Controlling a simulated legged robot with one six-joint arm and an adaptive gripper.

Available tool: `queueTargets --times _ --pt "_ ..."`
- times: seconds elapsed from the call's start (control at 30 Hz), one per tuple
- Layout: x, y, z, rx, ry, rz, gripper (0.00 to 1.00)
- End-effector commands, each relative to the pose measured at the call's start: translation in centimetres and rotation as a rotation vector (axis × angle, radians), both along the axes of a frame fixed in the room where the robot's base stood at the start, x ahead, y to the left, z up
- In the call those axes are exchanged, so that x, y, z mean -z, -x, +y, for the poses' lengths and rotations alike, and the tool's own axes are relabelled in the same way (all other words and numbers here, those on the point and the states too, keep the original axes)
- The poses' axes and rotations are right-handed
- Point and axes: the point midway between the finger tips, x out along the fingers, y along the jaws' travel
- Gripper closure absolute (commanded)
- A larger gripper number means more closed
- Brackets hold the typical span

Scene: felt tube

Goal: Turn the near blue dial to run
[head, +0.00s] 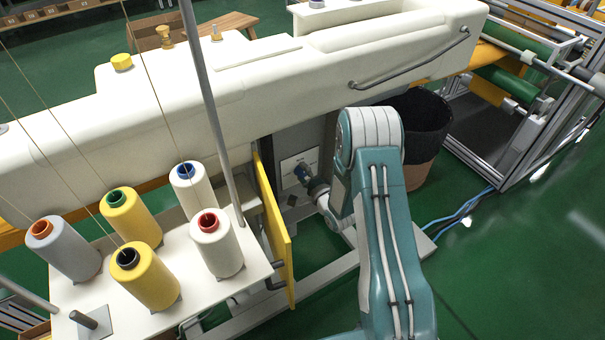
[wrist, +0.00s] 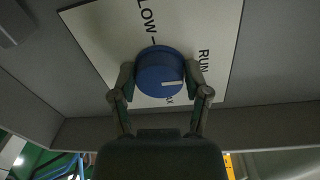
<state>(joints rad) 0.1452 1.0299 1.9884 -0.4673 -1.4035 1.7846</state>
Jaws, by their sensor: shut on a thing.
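The blue dial (wrist: 158,68) is round, with a white pointer line on its face, and sits on a pale label plate (wrist: 110,45). In the wrist view the plate reads "LOW", "RUN" and a partly hidden word below the dial. The pointer line lies in the lower right of the face and points right, toward the side where "RUN" is printed. My gripper (wrist: 160,84) is shut on the dial, one finger on each side. In the head view the dial (head: 301,172) is small, at my gripper (head: 307,180) under the machine body. No second dial shows.
The cream machine body (head: 270,80) overhangs the panel. A yellow panel (head: 275,225) stands just left of my gripper. A thread stand with several cones (head: 140,215) is at left, with a metal pole. A dark bin (head: 420,125) stands behind my arm.

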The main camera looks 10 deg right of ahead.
Motion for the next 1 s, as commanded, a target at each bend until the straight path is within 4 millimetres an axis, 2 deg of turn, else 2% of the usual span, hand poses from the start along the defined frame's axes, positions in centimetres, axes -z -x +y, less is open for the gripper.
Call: queueTargets --times 0.1,0.13,0.17,0.2,0.67,0.77,1.0 --pt "0.3 0.0 -0.3 0.009 0.001 0.009 0.87" --pt "0.3 0.0 -0.3 0.010 0.001 0.009 0.26" --pt "0.3 0.0 -0.3 0.010 0.001 0.009 0.12" --pt "0.3 0.0 -0.3 0.009 0.001 0.008 0.04" --pt "0.1 0.4 -0.1 0.003 0.003 0.004 0.04" --pt "0.0 1.5 -0.6 0.004 0.002 0.004 0.04" --pt "-0.2 6.1 -2.1 0.007 0.000 0.006 0.04"
